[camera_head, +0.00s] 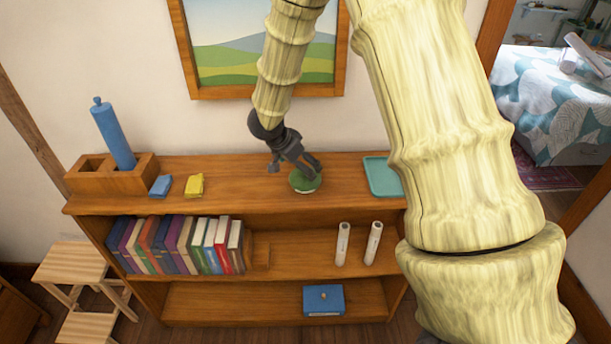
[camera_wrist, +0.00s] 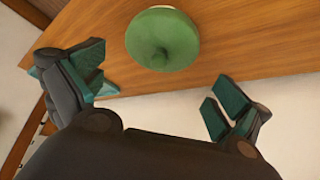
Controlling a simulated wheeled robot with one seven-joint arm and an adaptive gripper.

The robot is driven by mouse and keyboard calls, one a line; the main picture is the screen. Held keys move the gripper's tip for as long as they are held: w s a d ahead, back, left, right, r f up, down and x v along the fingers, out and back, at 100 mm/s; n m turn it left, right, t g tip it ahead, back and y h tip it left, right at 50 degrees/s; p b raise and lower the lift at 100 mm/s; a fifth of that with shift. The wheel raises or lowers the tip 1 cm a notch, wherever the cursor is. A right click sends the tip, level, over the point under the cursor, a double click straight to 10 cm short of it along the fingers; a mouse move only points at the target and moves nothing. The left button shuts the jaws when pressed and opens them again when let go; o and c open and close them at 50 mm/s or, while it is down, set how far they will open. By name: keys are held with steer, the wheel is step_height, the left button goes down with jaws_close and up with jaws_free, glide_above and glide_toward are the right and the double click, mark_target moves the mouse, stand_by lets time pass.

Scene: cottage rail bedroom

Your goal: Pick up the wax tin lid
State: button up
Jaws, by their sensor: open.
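A round green lid (camera_head: 304,182), which looks like the wax tin lid, lies on the top board of the wooden shelf. In the wrist view the green lid (camera_wrist: 163,39) shows from above as a disc with a small knob-like spot near its lower edge. Whether a tin sits under the lid I cannot tell clearly.
A picture frame (camera_head: 262,92) hangs behind.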

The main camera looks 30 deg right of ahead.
steer(key=shift+p+x, duration=0.75)
steer(key=shift+x, duration=1.5)
steer(key=shift+s, duration=0.1)
steer(key=c, duration=0.8)
